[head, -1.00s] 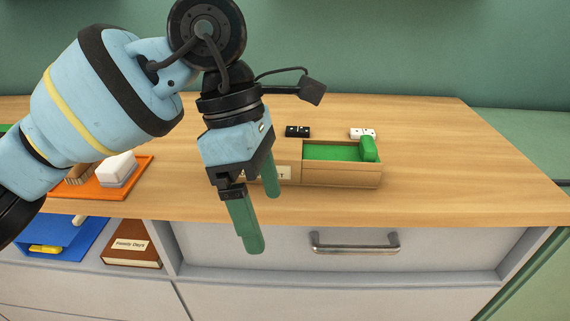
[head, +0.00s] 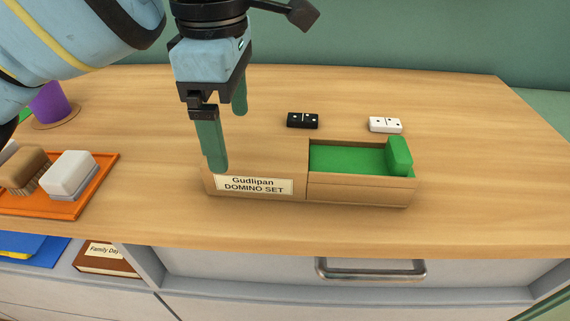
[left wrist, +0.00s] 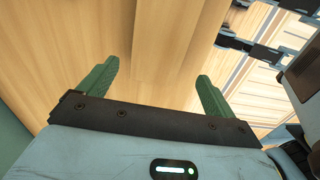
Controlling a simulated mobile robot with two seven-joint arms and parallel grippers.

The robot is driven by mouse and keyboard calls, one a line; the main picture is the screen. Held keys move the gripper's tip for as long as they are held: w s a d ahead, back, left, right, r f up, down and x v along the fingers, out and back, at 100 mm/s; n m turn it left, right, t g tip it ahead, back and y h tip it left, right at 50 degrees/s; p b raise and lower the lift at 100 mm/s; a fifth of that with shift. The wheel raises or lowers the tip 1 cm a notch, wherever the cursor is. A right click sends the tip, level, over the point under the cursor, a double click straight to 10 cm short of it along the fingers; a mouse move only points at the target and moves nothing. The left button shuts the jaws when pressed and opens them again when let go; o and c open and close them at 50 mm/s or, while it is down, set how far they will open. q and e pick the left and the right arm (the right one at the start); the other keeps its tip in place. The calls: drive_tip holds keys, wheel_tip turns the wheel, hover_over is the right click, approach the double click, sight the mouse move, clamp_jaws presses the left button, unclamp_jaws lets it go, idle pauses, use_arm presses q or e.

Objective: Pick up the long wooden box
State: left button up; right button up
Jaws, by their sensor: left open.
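The long wooden box (head: 360,191) lies lengthwise near the front of the wooden desk in the head view. Its label reads "Gudlipan DOMINO SET". Its left part is covered and its right part is open, with green inside and a green block (head: 399,156) at the right end. My left gripper (head: 229,138) is open and points down at the left part of the box. The near finger overlaps the box's left end in the picture; I cannot tell whether they touch. In the left wrist view, both green fingers (left wrist: 152,75) stand apart with a wooden surface beyond them.
A black domino (head: 303,121) and a white domino (head: 385,125) lie behind the box. An orange tray (head: 102,184) with brushes or erasers is at the left, with a purple cup (head: 50,104) behind it. A drawer handle (head: 371,269) sticks out below. The desk's right side is clear.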

sight(239, 149)
use_arm(q)
drive_tip(key=shift+w+d+f+b, duration=0.15)
drive_tip(key=shift+f+b, duration=0.2)
drive_tip(key=shift+f, duration=1.25)
drive_tip(key=shift+w+d+f+b, duration=0.15)
drive_tip(key=shift+f+b, duration=0.2)
drive_tip(key=shift+f, duration=1.2)
drive_tip(key=c, duration=1.2)
